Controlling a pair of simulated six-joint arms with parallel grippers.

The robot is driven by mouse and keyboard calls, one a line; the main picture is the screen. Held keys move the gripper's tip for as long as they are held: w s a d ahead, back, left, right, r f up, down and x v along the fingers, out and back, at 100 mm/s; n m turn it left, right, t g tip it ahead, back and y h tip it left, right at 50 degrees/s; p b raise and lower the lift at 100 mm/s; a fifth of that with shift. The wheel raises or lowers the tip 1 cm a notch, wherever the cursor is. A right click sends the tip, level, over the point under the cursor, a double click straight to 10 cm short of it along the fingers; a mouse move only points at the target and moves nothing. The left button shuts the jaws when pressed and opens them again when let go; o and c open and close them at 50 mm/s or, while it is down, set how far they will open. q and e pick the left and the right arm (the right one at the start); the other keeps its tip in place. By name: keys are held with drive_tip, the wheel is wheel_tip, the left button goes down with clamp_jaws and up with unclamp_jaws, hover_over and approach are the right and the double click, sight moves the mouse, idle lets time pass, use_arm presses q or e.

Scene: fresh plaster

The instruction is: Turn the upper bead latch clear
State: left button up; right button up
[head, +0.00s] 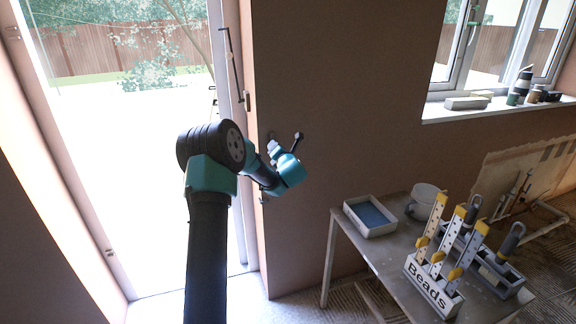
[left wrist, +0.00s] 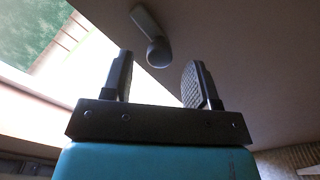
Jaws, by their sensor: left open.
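The latch (left wrist: 152,38) is a grey arm with a rounded knob in the left wrist view. It is fixed to the brown wall surface near the bright opening, with the knob at its lower end. My left gripper (left wrist: 160,80) is open, its two dark fingers spread apart. The knob appears in line with the gap between the fingertips, with nothing gripped; whether they are level in depth I cannot tell. In the head view my left gripper (head: 286,142) is close to the wall right of the tall opening. My right gripper is out of view.
A tall glazed opening (head: 140,150) stands left. A small dark fitting (head: 247,101) is on its right edge. The wall between is clear.

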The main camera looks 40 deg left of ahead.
use_arm(q)
drive_tip(key=v, duration=1.4)
drive_tip(key=shift+w, duration=0.1)
drive_tip(key=s+d+f+n+g+h, duration=0.3)
drive_tip(key=d+f+h, duration=0.1)
drive_tip(key=f, duration=0.5)
drive_tip(key=s+d+f+n+g+h, duration=0.2)
drive_tip(key=d+f+n+h, duration=0.15)
drive_tip(key=f, duration=0.55)
drive_tip(key=s+d+f+n+g+h, duration=0.3)
drive_tip(key=d+f, duration=0.2)
drive_tip(key=f, duration=0.4)
drive_tip(key=s+d+f+n+h, duration=0.3)
drive_tip(key=s+d+f+n, duration=0.1)
drive_tip(key=d+n, duration=0.4)
drive_tip(key=s+d+f+n+h, duration=0.3)
drive_tip(key=s+d+n, duration=0.3)
drive_tip(key=d+n, duration=0.2)
drive_tip(key=s+d+f+n+h, duration=0.3)
drive_tip(key=s+d+f+n, duration=0.1)
drive_tip(key=d+n, duration=0.4)
drive_tip(key=shift+s+f+n+t, duration=0.3)
drive_tip(key=shift+s+f+n, duration=0.15)
drive_tip(key=shift+f, duration=0.45)
